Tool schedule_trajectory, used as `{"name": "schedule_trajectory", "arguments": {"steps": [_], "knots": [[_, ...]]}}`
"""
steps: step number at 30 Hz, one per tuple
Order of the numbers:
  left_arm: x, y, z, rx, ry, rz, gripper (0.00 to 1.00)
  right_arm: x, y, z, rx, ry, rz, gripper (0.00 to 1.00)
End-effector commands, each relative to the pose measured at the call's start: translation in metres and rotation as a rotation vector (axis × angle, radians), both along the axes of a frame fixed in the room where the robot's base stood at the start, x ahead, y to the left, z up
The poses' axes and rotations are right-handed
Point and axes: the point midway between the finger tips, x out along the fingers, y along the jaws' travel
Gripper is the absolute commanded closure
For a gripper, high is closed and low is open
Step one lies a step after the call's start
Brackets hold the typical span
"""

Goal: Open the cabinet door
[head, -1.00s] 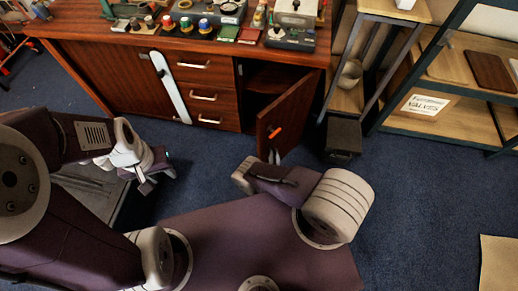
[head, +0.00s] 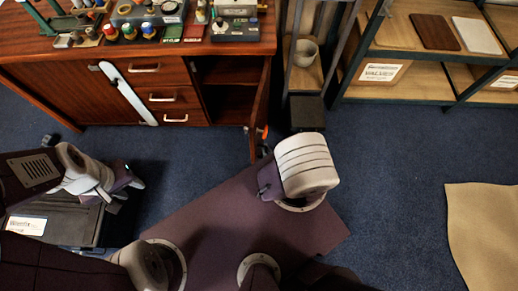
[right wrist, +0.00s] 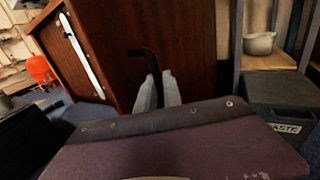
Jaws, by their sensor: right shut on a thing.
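The wooden cabinet (head: 215,128) has its door (head: 261,98) swung out, roughly square to its front, with the dark compartment (head: 228,98) showing. In the right wrist view the door (right wrist: 185,45) carries a dark curved handle (right wrist: 148,62). My right gripper (right wrist: 158,92) is shut on this handle; its two pale fingers stand on either side of it. In the head view my right gripper (head: 265,148) is at the door's outer edge, partly hidden by my arm, beside an orange patch. My left gripper (head: 125,197) is open and empty, away from the cabinet at the left.
A dark bin (head: 307,112) stands right of the door, before a shelf with a pale bowl (head: 304,52). A metal rack (head: 400,95) stands further right. A black case (head: 55,222) lies under my left arm. A tan mat (head: 490,225) and open blue floor lie at right.

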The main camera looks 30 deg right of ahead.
Motion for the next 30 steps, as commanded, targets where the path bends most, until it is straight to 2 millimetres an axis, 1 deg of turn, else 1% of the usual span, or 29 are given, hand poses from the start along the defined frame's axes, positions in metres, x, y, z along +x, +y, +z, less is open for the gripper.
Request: {"name": "schedule_trajectory", "arguments": {"steps": [1,6,23,24,30], "knots": [[0.0001,0.0000,-0.0005,0.000,0.000,0.000,0.64,-0.0037,-0.0083,0.0019,-0.010,-0.004,-0.014,1.00],[-0.0001,0.0000,-0.0014,0.000,0.000,0.000,0.64,-0.0098,-0.0148,0.0024,-0.007,-0.003,-0.012,1.00],[0.0000,0.0000,-0.0016,0.000,0.000,0.000,0.64,-0.0126,-0.0157,0.0024,-0.002,-0.003,-0.006,1.00],[0.0000,0.0000,-0.0016,0.000,0.000,0.000,0.64,-0.0126,-0.0156,0.0024,-0.002,-0.003,-0.006,0.80],[0.0000,0.0000,-0.0018,0.000,0.000,0.000,0.64,-0.0125,-0.0155,0.0019,-0.001,-0.001,-0.006,0.80]]}}
